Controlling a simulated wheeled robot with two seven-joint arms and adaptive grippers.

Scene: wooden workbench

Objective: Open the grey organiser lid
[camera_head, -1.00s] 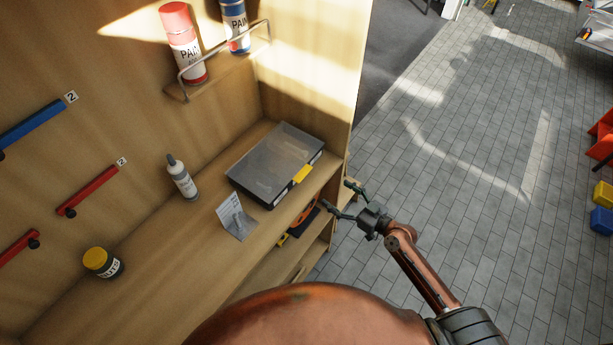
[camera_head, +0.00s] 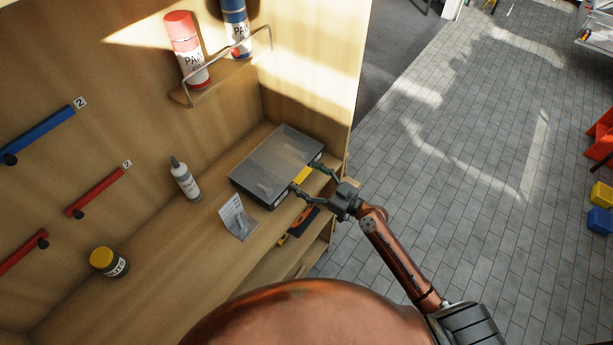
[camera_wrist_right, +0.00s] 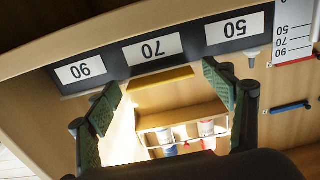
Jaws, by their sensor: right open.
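The grey organiser (camera_head: 262,187) lies on the bench shelf with its see-through grey lid (camera_head: 280,153) down. A yellow tab (camera_head: 301,176) sits at the middle of its front edge. My right gripper (camera_head: 306,178) is open, its two fingers pointing at the front edge, one to each side of the tab. In the right wrist view, the picture is upside down; the open gripper (camera_wrist_right: 163,84) frames the yellow tab (camera_wrist_right: 150,83) beside a dark front with labels 90, 70 and 50 (camera_wrist_right: 152,49). I cannot tell whether the fingers touch anything. My left gripper is out of view.
A small card stand (camera_head: 237,217) stands just left of the organiser's front. A white bottle (camera_head: 185,180) and a yellow-capped jar (camera_head: 108,262) stand further left. Spray cans (camera_head: 187,50) stand in a wire-railed rack above.

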